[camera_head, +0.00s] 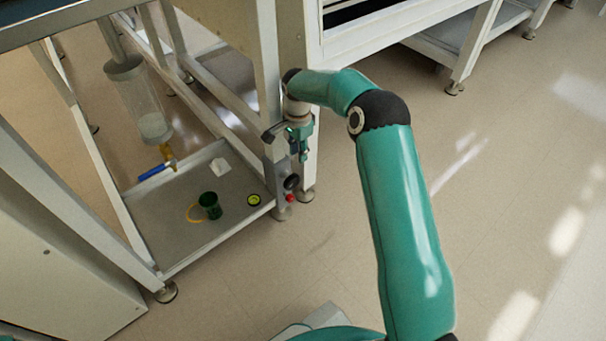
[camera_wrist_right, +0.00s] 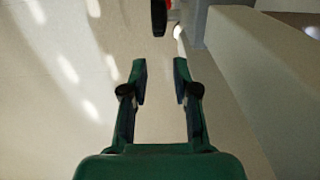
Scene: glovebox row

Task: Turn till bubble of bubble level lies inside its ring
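The bubble level (camera_head: 254,200) is a small round yellow-green disc with a dark rim. It lies on the low grey shelf near its right corner; its bubble and ring are too small to make out. A black knob (camera_head: 291,182) sits on a grey box on the frame's leg, just above a red button (camera_head: 290,198). My right gripper (camera_head: 303,155) points down above the knob, beside the leg. In the right wrist view the right gripper (camera_wrist_right: 160,68) is open and empty, and the black knob (camera_wrist_right: 159,18) shows ahead of its fingertips, apart from them. My left gripper is out of view.
A clear cylinder (camera_head: 140,105) hangs above a blue-handled valve (camera_head: 152,172). The floor to the right is clear.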

